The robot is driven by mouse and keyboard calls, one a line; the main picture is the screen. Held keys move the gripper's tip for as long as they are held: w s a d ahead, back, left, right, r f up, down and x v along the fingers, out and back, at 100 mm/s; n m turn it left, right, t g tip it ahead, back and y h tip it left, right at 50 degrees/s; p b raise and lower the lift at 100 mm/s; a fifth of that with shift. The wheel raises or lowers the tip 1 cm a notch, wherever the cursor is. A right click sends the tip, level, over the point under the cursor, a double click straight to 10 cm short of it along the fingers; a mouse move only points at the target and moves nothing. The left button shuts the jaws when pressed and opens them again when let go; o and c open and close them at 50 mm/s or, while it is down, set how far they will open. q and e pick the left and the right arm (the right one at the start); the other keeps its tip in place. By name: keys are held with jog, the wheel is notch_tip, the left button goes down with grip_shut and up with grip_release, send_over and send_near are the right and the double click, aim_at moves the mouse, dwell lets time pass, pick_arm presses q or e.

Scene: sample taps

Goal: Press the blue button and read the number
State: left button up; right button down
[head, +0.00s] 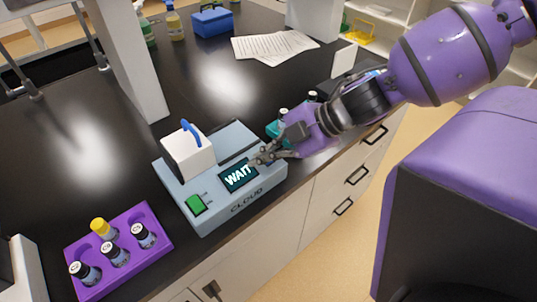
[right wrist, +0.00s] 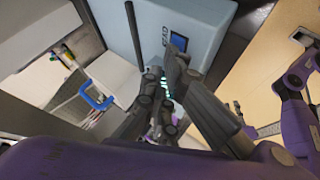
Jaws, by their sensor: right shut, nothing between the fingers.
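A light blue-grey device (head: 220,213) marked CLOUD sits on the black counter. Its dark display (head: 238,176) reads WAIT; no number shows. A green button (head: 195,204) is left of the display. In the head view no blue button shows. In the right wrist view a blue square (right wrist: 179,41) with a dark border is on the device (right wrist: 205,22); I cannot tell whether it is the button. My right gripper (head: 256,160) is shut and empty at the display's right end, hiding the surface under it. Contact is unclear. My left gripper is not in view.
A white block (head: 187,158) with a blue handle (head: 191,131) stands on the device's back left. A purple rack (head: 152,215) of capped vials is at left. A grey post (head: 127,62) rises behind. Papers (head: 274,46) and a blue box (head: 211,24) lie farther back.

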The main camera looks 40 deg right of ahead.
aim_at(265, 168)
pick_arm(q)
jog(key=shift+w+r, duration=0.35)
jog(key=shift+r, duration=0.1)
pick_arm(e)
jog(key=shift+r, duration=0.75)
